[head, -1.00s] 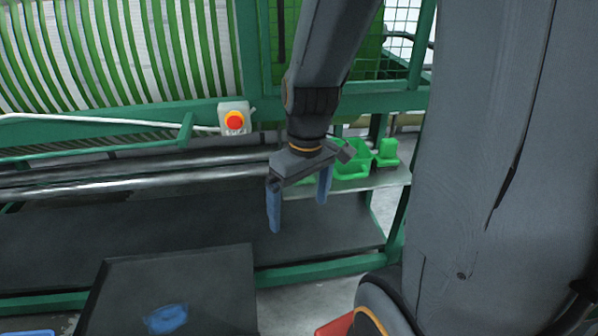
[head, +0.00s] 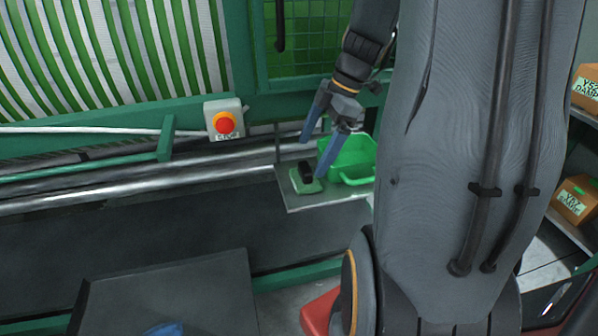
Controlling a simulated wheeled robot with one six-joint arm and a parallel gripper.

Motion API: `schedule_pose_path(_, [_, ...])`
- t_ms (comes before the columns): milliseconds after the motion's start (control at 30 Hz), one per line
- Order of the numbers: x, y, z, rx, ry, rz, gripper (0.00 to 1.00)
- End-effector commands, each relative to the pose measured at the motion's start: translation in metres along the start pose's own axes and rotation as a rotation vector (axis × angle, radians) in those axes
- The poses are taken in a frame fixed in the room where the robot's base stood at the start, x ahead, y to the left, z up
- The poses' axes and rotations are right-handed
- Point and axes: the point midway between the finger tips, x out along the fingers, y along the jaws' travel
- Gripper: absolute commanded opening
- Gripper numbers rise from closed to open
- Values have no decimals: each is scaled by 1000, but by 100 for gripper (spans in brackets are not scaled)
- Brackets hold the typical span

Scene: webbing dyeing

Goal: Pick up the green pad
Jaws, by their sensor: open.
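The green pad (head: 306,187) lies on a small grey metal shelf (head: 312,204) and has a dark block-like grip on top. My gripper (head: 312,157) is open, with its two blue fingers pointing down and to the left. The fingers show just above and behind the pad in the picture, and the lower fingertip overlaps the pad's right side. I cannot tell whether it touches. Nothing shows between the fingers.
A green bin (head: 362,148) stands on the shelf just right of the pad, close to my gripper. A red stop button (head: 225,123) sits on the green machine frame. Metal rollers (head: 130,195) run to the left. Boxes (head: 577,198) stand on racks at right.

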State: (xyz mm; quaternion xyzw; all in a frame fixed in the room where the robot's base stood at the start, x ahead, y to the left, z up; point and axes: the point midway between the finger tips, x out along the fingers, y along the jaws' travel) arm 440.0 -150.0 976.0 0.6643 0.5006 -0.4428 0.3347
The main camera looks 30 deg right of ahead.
Motion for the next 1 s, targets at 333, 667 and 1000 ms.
schedule_pose_path(333, [34,-2,3,6,1,-4,96])
schedule_pose_path(667, [70,-1,4,3,-1,-2,96])
schedule_pose_path(1000, [72,-1,4,2,-2,-1,84])
